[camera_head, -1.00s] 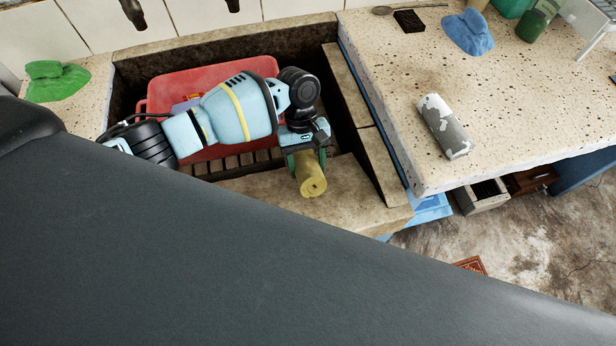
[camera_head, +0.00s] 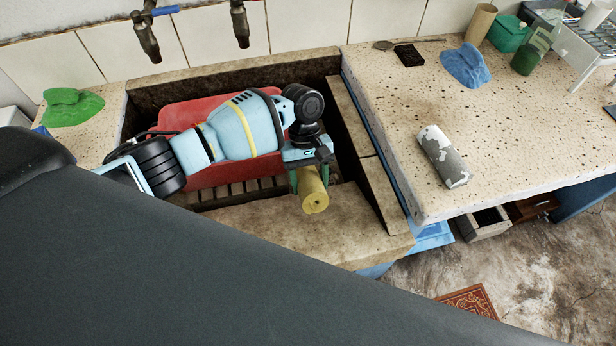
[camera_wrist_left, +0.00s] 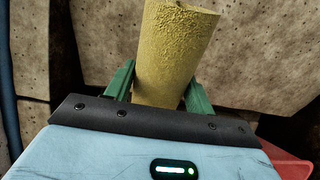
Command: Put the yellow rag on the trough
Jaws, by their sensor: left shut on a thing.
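The yellow rag (camera_head: 314,192) is a rolled, rough-textured cylinder. My left gripper (camera_head: 308,178) is shut on it, above the stone trough near its front wall. In the left wrist view the rag (camera_wrist_left: 172,55) sits between the two green fingers of my left gripper (camera_wrist_left: 158,88), its far end pointing away. The stone trough (camera_head: 270,228) has a wide front ledge and a dark inner basin. My left arm hides part of the basin. I cannot tell whether the rag touches the stone. My right gripper is not in view.
A red tub (camera_head: 190,115) stands in the trough behind my arm, over a slatted rack (camera_head: 238,190). Right of the trough, a speckled counter (camera_head: 500,130) carries a grey-white roll (camera_head: 443,156) and a blue cloth (camera_head: 466,66). A green cloth (camera_head: 72,107) lies at left. Taps (camera_head: 146,40) hang behind.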

